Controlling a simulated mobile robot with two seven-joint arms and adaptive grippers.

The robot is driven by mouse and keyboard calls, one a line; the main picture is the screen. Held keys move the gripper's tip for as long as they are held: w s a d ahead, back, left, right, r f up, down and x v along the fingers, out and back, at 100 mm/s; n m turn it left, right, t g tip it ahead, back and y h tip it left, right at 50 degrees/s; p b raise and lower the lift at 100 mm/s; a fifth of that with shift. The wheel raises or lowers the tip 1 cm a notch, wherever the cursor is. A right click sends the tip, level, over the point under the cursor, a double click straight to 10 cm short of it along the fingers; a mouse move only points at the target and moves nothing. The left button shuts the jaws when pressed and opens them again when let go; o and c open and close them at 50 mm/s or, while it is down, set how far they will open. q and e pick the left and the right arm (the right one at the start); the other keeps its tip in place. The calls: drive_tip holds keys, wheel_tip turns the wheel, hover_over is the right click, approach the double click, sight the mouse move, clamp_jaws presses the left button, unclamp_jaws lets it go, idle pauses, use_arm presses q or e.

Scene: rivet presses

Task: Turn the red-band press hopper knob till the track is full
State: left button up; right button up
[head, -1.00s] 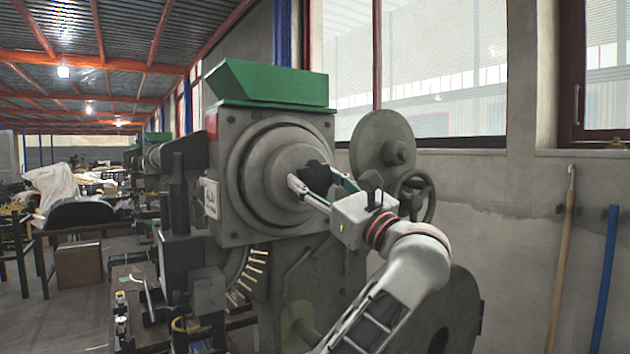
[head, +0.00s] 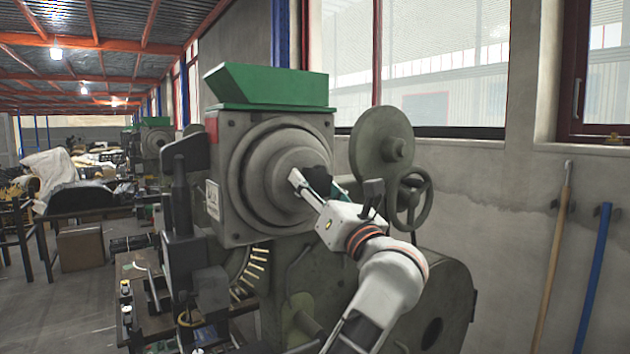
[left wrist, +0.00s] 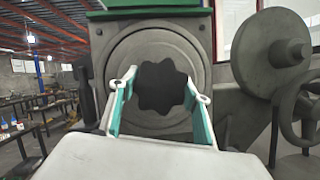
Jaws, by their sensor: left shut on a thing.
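The press (head: 222,185) has a green hopper (head: 270,86) on top and a small red patch at the housing's left edge. Its dark lobed knob (head: 319,177) sits at the centre of a round grey hub, partly hidden by my fingers. In the left wrist view the knob (left wrist: 163,86) shows between the fingers. My left gripper (head: 317,186) has its fingers on either side of the knob and is shut on it; it also shows in the left wrist view (left wrist: 162,80). A curved track (head: 248,275) below holds several brass rivets in a row. My right gripper is out of view.
A grey disc (head: 380,150) and handwheel (head: 411,200) stand right of the hub, close to my arm. Dark upright parts (head: 184,215) stand left of the press. A wooden pole (head: 553,260) and a blue pole (head: 592,280) lean on the wall.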

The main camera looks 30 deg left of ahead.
use_arm(q)
drive_tip(key=o, duration=1.1)
drive_tip(key=shift+o, duration=0.2)
drive_tip(key=v, duration=0.7)
drive_tip(key=shift+d, duration=0.25)
drive_tip(key=shift+s+f, duration=0.15)
